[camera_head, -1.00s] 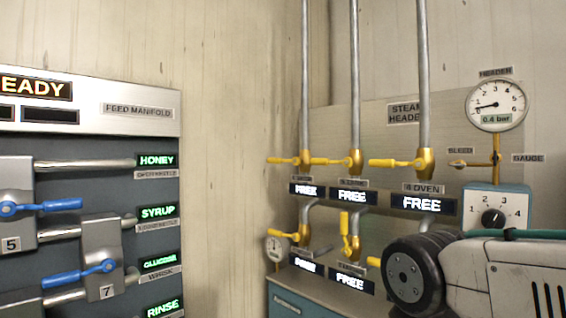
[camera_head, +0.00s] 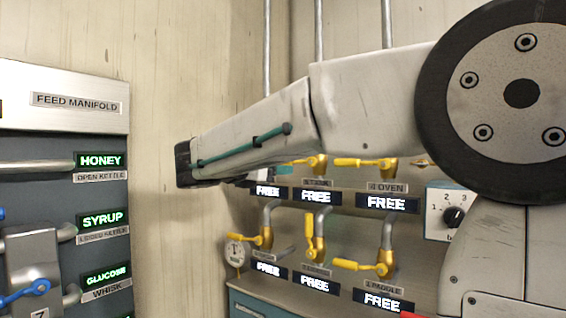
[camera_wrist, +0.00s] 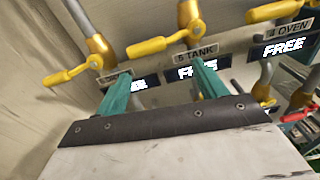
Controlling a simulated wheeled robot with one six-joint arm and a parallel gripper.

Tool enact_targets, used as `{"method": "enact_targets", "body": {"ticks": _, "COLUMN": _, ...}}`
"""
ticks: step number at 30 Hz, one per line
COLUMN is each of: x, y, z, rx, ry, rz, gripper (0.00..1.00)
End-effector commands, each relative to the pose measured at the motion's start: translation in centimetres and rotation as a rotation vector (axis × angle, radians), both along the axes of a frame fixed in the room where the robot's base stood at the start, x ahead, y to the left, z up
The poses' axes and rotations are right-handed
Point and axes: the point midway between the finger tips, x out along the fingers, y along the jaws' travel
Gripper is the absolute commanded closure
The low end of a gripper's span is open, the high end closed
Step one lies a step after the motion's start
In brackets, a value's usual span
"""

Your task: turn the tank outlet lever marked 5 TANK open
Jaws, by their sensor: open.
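The 5 TANK lever has a yellow handle (camera_wrist: 147,47) pointing left from its yellow valve body (camera_wrist: 194,27). In the wrist view it is above the 5 TANK label (camera_wrist: 195,55). In the head view its valve (camera_head: 320,163) shows just under my arm, its handle partly covered. My gripper (camera_wrist: 157,70) is open, with two teal fingers. The handle appears above the gap between the fingertips, with nothing held. The left fingertip overlaps the neighbouring label and the right one is just under 5 TANK. I cannot tell how far the fingertips are from the handle.
A neighbouring yellow lever (camera_wrist: 62,76) is close on the left, and the 4 OVEN lever (camera_wrist: 272,11) is on the right. A lower row has more yellow levers, including one over 1 PADDLE (camera_head: 358,266). The feed manifold (camera_head: 76,103) stands at left.

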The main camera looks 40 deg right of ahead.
Motion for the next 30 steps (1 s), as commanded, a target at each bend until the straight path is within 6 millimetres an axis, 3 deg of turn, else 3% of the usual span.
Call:
{"method": "enact_targets", "body": {"ticks": 5, "x": 1.8, "y": -0.3, "z": 1.5, "rx": -0.092, "ry": 0.045, "rz": 0.014, "gripper": 0.29}}
{"method": "enact_targets", "body": {"ticks": 18, "x": 3.8, "y": -6.3, "z": 1.5, "rx": -0.090, "ry": 0.043, "rz": 0.013, "gripper": 0.29}}
{"method": "enact_targets", "body": {"ticks": 29, "x": 4.1, "y": -7.0, "z": 1.4, "rx": -0.089, "ry": 0.043, "rz": 0.015, "gripper": 0.29}}
{"method": "enact_targets", "body": {"ticks": 30, "x": 4.1, "y": -7.0, "z": 1.4, "rx": -0.089, "ry": 0.043, "rz": 0.015, "gripper": 0.35}}
